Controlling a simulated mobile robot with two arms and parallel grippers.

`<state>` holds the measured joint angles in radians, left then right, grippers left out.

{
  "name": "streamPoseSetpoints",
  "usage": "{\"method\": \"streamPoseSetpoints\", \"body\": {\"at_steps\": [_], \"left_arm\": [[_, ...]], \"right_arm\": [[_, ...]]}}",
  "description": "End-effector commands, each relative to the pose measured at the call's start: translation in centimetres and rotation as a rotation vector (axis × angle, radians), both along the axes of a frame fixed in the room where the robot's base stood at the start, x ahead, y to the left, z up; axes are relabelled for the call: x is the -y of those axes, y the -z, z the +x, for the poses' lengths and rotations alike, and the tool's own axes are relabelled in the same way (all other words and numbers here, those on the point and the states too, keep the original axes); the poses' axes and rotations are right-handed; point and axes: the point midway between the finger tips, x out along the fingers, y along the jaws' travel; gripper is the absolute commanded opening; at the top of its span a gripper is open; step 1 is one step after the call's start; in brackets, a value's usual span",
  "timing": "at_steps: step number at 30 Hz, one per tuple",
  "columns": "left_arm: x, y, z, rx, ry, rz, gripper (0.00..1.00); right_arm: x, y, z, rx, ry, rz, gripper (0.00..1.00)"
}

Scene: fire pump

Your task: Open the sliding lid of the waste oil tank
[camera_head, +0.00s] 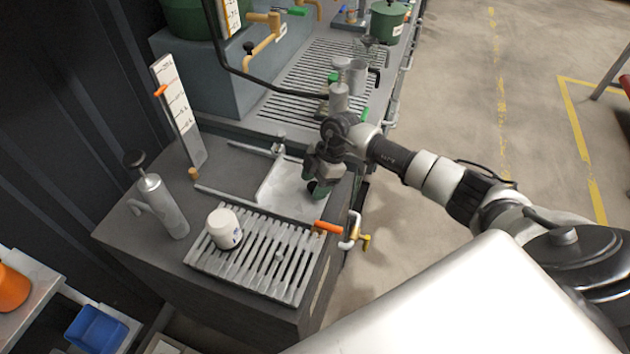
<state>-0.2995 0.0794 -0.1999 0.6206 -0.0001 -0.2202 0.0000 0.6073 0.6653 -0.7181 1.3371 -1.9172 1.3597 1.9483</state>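The waste oil tank (130,228) is a dark grey box at the left. On its top, a light metal sliding lid (288,192) lies between two thin rails (235,200), toward the tank's right side. The lid has a raised edge on its left. My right gripper (318,188) points down at the lid's right part, close to or touching it. Its dark wrist covers part of the lid, and its fingers are too dark and small to tell whether they are open or hold anything. My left gripper is not in view.
A slatted grate (262,262) with a white filter (223,229) is at the tank's front. A metal pump can (162,206) and a gauge board (178,110) stand to the left. An orange-handled tap (328,227) juts out at right. Another grated bench (312,75) stands behind.

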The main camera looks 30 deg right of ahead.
Motion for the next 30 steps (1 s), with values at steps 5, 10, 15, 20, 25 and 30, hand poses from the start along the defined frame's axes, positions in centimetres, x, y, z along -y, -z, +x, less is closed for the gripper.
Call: {"method": "streamPoseSetpoints", "body": {"at_steps": [5,10,15,20,25,30], "left_arm": [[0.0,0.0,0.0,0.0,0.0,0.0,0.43],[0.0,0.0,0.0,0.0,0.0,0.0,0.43],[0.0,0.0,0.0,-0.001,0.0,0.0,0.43],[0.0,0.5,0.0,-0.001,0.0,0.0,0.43],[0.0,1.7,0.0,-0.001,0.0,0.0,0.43],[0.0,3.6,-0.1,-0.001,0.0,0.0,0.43]], "right_arm": [[0.0,0.0,0.0,0.0,0.0,0.0,0.32],[0.0,0.0,0.0,0.0,0.0,0.001,0.06],[0.0,0.0,0.0,0.0,0.0,0.001,0.0],[-0.8,0.0,0.9,0.002,0.0,0.003,0.0],[-3.1,0.1,3.5,0.006,-0.001,0.005,0.0],[-6.0,0.3,6.7,0.006,-0.001,0.004,0.0]]}}
